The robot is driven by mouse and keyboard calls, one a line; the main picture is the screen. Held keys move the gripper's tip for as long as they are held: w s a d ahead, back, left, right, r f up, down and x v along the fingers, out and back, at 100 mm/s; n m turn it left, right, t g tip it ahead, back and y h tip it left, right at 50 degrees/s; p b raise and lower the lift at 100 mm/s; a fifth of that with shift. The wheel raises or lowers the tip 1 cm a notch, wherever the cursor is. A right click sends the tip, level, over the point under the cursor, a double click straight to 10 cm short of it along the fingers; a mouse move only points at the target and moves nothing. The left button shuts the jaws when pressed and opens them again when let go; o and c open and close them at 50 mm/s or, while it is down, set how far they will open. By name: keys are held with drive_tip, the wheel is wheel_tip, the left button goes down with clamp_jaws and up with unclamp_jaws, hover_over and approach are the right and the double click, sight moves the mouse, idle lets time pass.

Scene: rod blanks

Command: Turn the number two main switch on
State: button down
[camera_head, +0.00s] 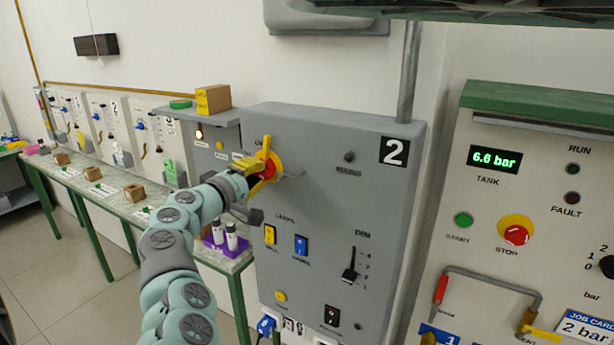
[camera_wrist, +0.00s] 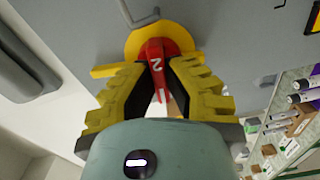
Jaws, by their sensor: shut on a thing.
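The number two main switch is a red rotary handle (camera_head: 267,169) on a yellow disc, at the upper left of a grey panel (camera_head: 320,215) with a black "2" plate (camera_head: 394,151). My gripper (camera_head: 260,172) is at the switch. In the wrist view my yellow fingers with dark pads (camera_wrist: 158,95) are shut on the red handle (camera_wrist: 156,66), one on each side. The handle bears a white "2", and its yellow disc (camera_wrist: 135,45) shows behind it. The on and off marks are not readable. The round lamp (camera_head: 349,157) on the panel looks dark.
A bent grey rod (camera_head: 290,173) sticks out close beside the switch. A tank panel (camera_head: 540,180) stands to the right. A green-legged bench (camera_head: 130,205) runs along the left wall.

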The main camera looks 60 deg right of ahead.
drive_tip(key=m+b, duration=0.2)
drive_tip(key=b, duration=0.2)
drive_tip(key=f+m+b, duration=0.1)
drive_tip(key=m+b, duration=0.1)
drive_tip(key=b, duration=0.2)
drive_tip(key=shift+s+d+m, duration=0.1)
drive_tip(key=shift+m, duration=0.2)
drive_tip(key=m+b, duration=0.2)
drive_tip(key=b, duration=0.3)
drive_tip(key=shift+m+b, duration=0.4)
drive_tip(key=shift+r+m+b, duration=0.2)
drive_tip(key=shift+m+b, duration=0.3)
drive_tip(key=shift+b, duration=0.5)
drive_tip(key=shift+r, duration=0.1)
drive_tip(key=c, duration=1)
unclamp_jaws()
drive_tip(key=shift+r, duration=0.15)
